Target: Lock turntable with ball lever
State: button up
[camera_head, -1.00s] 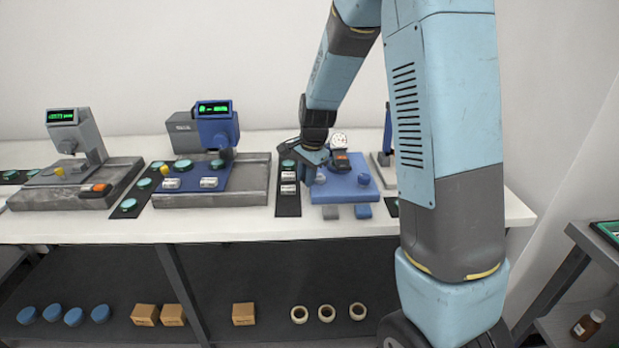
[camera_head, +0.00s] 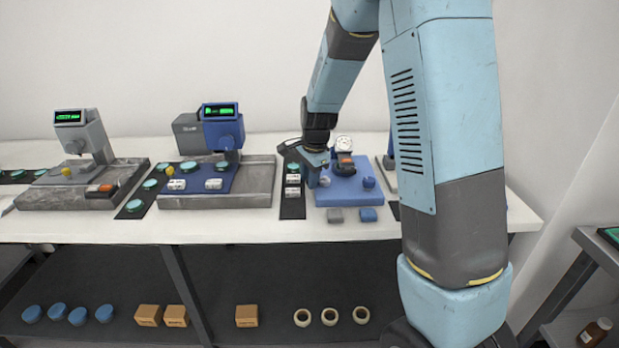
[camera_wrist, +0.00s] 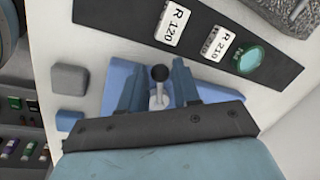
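The blue instrument with a turntable lever (camera_head: 350,190) stands on the white bench in the head view, with a dial gauge (camera_head: 344,143) and an orange part (camera_head: 344,160) at its back. My gripper (camera_head: 318,178) is lowered at its left side, beside a round knob (camera_head: 325,182). In the wrist view a black ball (camera_wrist: 158,72) on a thin metal stem (camera_wrist: 157,94) stands between the two blue fingers of my gripper (camera_wrist: 158,78). Small gaps show on both sides of the ball, so the fingers look open around it. The stem's lower end is hidden by the gripper body.
Left of the instrument lies a black strip (camera_head: 292,209) with white labelled blocks and a teal disc (camera_wrist: 250,60). Grey (camera_head: 335,216) and blue (camera_head: 368,215) pads lie in front. Another blue instrument (camera_head: 221,130) stands further left. The bench front is mostly clear.

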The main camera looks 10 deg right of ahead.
jog(key=shift+o, duration=1.3)
notch_tip(320, 180, up, 14)
jog(key=s+d, duration=0.1)
jog(key=s, duration=0.1)
jog(key=shift+s+f, duration=0.2)
jog(key=shift+f, duration=0.05)
jog(key=s+d+r+n+t, duration=0.1)
jog(key=s+d+r+n, duration=0.1)
jog(key=s, duration=0.7)
jog(key=s+d+r+n+t, duration=0.1)
jog(key=s+d+r+n, duration=0.1)
jog(key=s+n, duration=0.5)
jog(key=s+d+r+n+t, duration=0.1)
jog(key=s+r+n, duration=0.3)
jog(key=s, duration=0.8)
jog(key=shift+s+d+r+t+h, duration=0.3)
jog(key=shift+d+h, duration=0.1)
jog(key=shift+d, duration=0.25)
